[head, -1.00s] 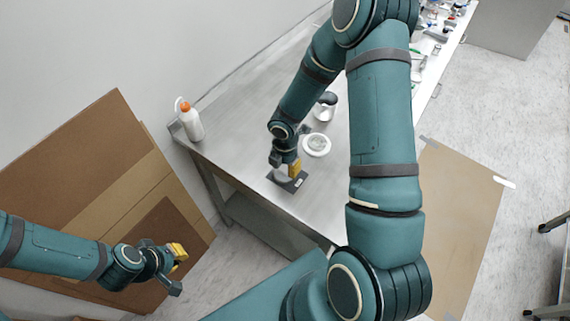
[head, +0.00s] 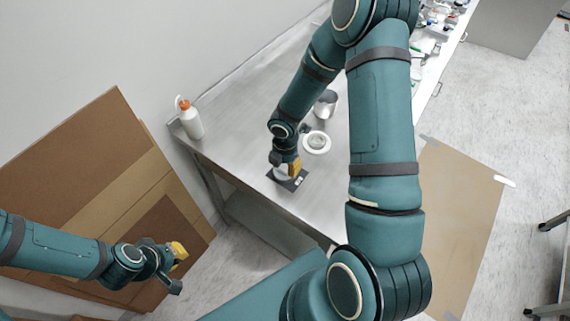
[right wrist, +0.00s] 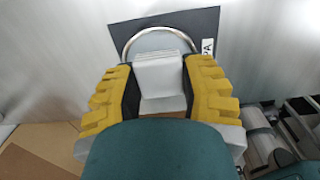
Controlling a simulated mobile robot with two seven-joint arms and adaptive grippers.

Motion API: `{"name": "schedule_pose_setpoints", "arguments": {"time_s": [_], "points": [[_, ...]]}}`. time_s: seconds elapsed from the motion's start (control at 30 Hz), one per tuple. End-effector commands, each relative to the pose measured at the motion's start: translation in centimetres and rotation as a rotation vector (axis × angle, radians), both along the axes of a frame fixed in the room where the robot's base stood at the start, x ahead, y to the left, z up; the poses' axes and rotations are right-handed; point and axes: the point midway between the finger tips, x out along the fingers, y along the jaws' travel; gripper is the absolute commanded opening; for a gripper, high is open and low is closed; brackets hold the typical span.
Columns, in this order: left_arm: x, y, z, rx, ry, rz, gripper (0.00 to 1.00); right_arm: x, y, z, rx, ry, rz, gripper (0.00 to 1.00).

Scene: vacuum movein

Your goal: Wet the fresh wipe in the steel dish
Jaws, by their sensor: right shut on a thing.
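My right gripper (head: 289,168) is low over the steel dish (head: 281,174) near the table's front corner. In the right wrist view, my right gripper (right wrist: 160,88) is shut on a white, folded block-like wipe (right wrist: 158,72). The wipe is over or inside the round dish (right wrist: 150,42), whose far rim shows behind it. I cannot tell whether the wipe touches liquid. The dish stands on a dark mat (right wrist: 195,22) with a label ending in "PA". My left gripper (head: 177,268) hangs off the table at the lower left; its jaw opening is unclear.
A white round dish (head: 317,142) and a metal can (head: 326,103) stand behind my right gripper. A white bottle with an orange cap (head: 190,118) stands at the table's (head: 235,110) left corner. Cardboard sheets (head: 90,190) lean on the wall. The table's left part is clear.

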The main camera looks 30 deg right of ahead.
Motion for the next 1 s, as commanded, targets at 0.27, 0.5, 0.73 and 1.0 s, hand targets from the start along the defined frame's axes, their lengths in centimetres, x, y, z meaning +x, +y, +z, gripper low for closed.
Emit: {"name": "schedule_pose_setpoints", "arguments": {"time_s": [0.27, 0.5, 0.73, 1.0], "points": [[0.0, 0.0, -0.31, 0.0, 0.0, 0.0, 0.0, 0.0, 0.0, -0.37, 0.0, 0.0, 0.0, 0.14], [0.0, 0.0, -0.53, 0.0, 0.0, 0.0, 0.0, 0.0, 0.0, -0.63, 0.0, 0.0, 0.0, 0.14], [0.0, 0.0, -0.75, 0.0, 0.0, 0.0, 0.0, 0.01, 0.0, -0.87, 0.0, 0.0, 0.0, 0.14], [0.0, 0.0, -0.72, 0.0, 0.0, 0.0, 0.0, 0.0, 0.0, -0.85, 0.0, 0.0, 0.0, 0.14]]}}
